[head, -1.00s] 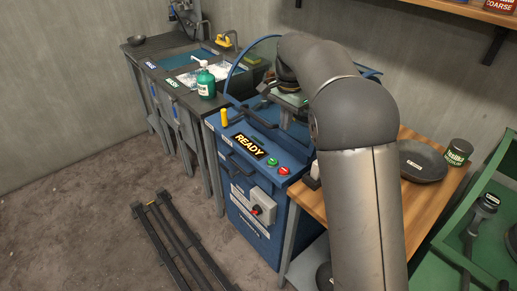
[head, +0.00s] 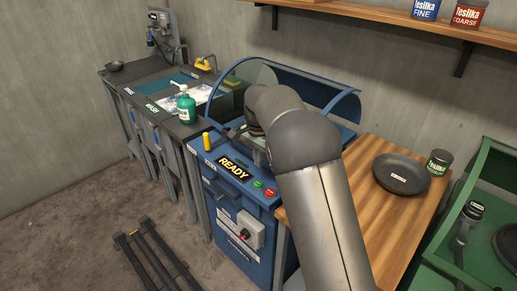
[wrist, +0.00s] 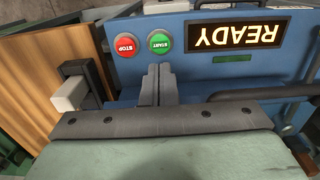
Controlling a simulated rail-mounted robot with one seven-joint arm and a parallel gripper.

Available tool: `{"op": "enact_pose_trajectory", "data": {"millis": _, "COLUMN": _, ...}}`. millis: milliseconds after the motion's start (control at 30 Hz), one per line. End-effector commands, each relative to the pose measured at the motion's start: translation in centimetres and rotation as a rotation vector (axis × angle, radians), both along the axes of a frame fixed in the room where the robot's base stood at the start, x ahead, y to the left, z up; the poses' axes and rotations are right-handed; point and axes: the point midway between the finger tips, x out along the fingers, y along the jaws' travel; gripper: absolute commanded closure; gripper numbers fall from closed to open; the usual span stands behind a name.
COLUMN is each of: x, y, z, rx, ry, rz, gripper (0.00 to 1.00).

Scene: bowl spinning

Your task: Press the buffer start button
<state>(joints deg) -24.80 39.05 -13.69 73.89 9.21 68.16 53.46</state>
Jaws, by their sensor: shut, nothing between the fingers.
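The green start button (head: 257,184) sits on the front panel of the blue buffer (head: 232,200), beside the red stop button (head: 270,192). In the wrist view, the start button (wrist: 160,43) is just beyond the tips of my gripper (wrist: 159,71), nearly in line with them. The stop button (wrist: 125,45) is to its left. My gripper's two fingers are together and empty. Whether the tips touch the button cannot be told; they look apart from it. In the head view my arm hides most of the gripper.
The lit READY display (head: 233,167) is left of the buttons in the head view. A wooden table (head: 390,225) with a dark pan (head: 402,174) stands right of the buffer.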

Motion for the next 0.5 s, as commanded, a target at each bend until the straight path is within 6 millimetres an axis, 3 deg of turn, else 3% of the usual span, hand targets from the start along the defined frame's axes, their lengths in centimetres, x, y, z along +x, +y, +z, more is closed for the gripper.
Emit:
{"op": "enact_pose_trajectory", "data": {"millis": 200, "x": -0.1, "y": 0.0, "z": -4.4, "rx": -0.001, "ry": 0.004, "rz": -0.001, "gripper": 1.0}}
{"op": "enact_pose_trajectory", "data": {"millis": 500, "x": 0.0, "y": 0.0, "z": -7.2, "rx": 0.0, "ry": 0.0, "rz": 0.0, "gripper": 1.0}}
